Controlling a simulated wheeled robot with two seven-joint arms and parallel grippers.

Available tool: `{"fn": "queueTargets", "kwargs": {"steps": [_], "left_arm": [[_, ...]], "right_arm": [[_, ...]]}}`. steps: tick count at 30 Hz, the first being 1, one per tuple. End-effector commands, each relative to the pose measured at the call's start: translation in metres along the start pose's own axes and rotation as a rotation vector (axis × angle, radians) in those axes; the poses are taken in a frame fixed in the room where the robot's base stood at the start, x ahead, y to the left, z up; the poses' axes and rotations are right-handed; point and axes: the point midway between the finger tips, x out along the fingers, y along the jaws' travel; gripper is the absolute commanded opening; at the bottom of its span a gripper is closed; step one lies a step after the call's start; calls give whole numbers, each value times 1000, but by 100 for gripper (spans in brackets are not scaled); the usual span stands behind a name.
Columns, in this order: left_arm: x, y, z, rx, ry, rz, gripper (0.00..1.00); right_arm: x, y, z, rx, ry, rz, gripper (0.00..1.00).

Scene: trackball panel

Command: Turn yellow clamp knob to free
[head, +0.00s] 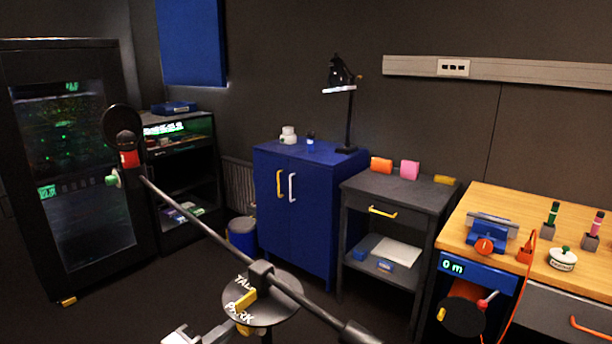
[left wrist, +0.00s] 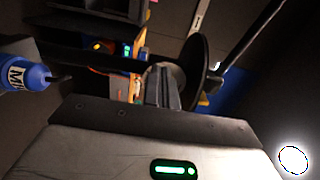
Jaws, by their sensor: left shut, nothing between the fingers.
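A long dark boom (head: 205,224) crosses the head view diagonally, over a dark round plate (head: 280,310) lettered TALK and PARK. A yellow bar (head: 246,298) lies at the boom's clamp block, pointing towards PARK. A second yellow piece (head: 243,329) shows at the plate's lower edge; I cannot tell which of the two is the clamp knob. My right gripper is out of view.
A blue cabinet (head: 300,225) and a dark side table (head: 400,192) stand behind the boom. A wooden-topped bench (head: 485,208) with several tools is at right. A blue labelled object (left wrist: 25,77) is close at left in the left wrist view.

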Motion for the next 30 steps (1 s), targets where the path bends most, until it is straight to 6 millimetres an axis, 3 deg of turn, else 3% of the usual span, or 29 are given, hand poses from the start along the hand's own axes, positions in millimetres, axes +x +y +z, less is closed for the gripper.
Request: {"fn": "queueTargets", "kwargs": {"steps": [30], "left_arm": [[0,-6,-8,-1,8,-2,0]], "right_arm": [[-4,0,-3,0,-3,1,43]]}}
